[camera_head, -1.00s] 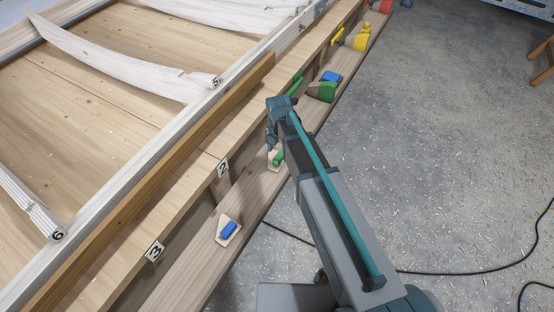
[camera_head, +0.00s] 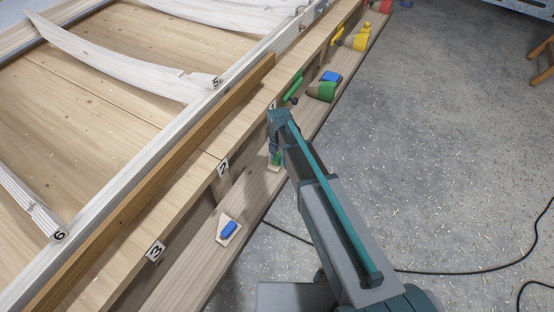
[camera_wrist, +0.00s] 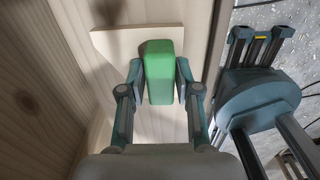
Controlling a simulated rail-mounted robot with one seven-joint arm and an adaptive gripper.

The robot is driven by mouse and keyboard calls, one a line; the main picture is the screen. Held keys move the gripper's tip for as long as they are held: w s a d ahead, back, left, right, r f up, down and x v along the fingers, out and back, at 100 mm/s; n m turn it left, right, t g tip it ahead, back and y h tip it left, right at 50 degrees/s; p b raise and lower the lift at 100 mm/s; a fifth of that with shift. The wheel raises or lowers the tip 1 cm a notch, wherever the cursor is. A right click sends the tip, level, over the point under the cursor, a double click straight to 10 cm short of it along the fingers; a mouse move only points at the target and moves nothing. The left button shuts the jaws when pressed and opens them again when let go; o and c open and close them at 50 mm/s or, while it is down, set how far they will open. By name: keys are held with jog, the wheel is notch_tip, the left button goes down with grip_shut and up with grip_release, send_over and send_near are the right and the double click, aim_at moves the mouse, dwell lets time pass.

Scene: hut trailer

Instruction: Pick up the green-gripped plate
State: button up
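The green-gripped plate is a small pale wooden plate (camera_wrist: 112,42) with a green block grip (camera_wrist: 158,72) standing on it. In the head view its green grip (camera_head: 276,159) and a bit of the plate show on the lower ledge, mostly hidden by my gripper (camera_head: 275,150). In the wrist view my gripper (camera_wrist: 160,76) has one finger on each side of the green grip. The fingers are apart, very close to its sides, with a thin gap seeming to remain. Whether they touch it is hard to tell.
A blue-gripped plate (camera_head: 229,230) lies nearer on the same ledge (camera_head: 185,280). Green, blue and yellow tools lie farther along, including a green-ended brush (camera_head: 322,91). The workbench with numbered labels rises at the left. The floor at right is open, with a black cable (camera_head: 470,271).

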grip_shut()
